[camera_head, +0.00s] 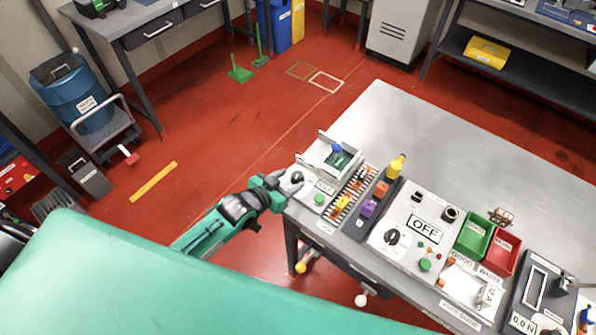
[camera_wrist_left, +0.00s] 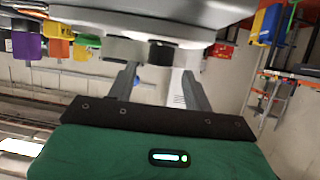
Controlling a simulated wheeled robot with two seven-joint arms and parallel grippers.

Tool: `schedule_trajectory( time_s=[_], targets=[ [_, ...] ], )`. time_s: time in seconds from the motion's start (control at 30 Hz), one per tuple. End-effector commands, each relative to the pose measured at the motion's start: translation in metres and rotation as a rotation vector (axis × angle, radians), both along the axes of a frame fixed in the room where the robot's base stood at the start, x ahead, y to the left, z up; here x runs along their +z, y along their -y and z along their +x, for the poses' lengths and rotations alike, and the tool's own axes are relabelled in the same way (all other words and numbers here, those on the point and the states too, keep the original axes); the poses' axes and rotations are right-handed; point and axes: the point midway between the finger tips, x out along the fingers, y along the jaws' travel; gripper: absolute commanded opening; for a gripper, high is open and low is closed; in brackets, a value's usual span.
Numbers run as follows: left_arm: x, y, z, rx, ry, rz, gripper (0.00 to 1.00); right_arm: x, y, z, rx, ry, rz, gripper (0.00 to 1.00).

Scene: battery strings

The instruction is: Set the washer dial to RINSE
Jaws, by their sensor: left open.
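The washer (camera_head: 310,196) is a light grey unit at the table's left corner, with a tray-like top part behind it. Its small dark dial (camera_head: 297,177) sits beside a green button (camera_head: 319,199). My left gripper (camera_head: 284,183) is at the left edge of the washer, close to the dial. In the left wrist view its two fingers (camera_wrist_left: 161,78) are apart, with nothing held. A dark knob (camera_wrist_left: 161,54), seemingly the dial, shows just beyond and between the fingertips; I cannot tell if they touch it. The dial's setting and labels are too small to read. My right gripper is not in view.
Right of the washer stand a rack of coloured pieces (camera_head: 349,196), a panel with an OFF sign (camera_head: 424,229), and green (camera_head: 473,236) and red (camera_head: 502,250) bins. The back of the metal table (camera_head: 400,130) is clear.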

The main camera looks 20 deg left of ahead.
Motion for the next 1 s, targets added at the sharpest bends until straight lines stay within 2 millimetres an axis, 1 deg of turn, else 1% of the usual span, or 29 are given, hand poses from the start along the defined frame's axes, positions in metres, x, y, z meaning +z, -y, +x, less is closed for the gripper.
schedule_trajectory(
  time_s=[0.03,0.1,0.3,0.5,0.73,0.77,0.9,0.97,1.0],
  targets=[
    [-0.001,0.003,0.008,0.002,0.0,-0.002,0.51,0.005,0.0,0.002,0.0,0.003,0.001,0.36],
    [-0.005,0.007,0.017,0.001,0.0,0.0,0.51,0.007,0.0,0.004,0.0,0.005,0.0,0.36],
    [-0.015,0.015,0.035,0.001,0.0,0.0,0.51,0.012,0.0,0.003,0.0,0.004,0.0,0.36],
    [-0.019,0.018,0.041,0.0,0.0,0.0,0.51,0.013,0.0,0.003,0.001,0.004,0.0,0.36],
    [-0.019,0.018,0.042,0.0,0.0,0.0,0.51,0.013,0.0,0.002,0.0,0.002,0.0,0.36],
    [-0.019,0.018,0.042,0.0,0.0,0.0,0.47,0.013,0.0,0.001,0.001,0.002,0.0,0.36],
    [-0.019,0.018,0.041,0.0,0.0,0.0,0.2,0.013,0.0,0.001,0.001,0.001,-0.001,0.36],
    [-0.019,0.018,0.042,0.0,0.0,0.0,0.08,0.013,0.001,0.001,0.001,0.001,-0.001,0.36],
    [-0.019,0.018,0.041,0.0,0.0,0.0,0.07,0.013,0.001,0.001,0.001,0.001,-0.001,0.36]
  ],
)
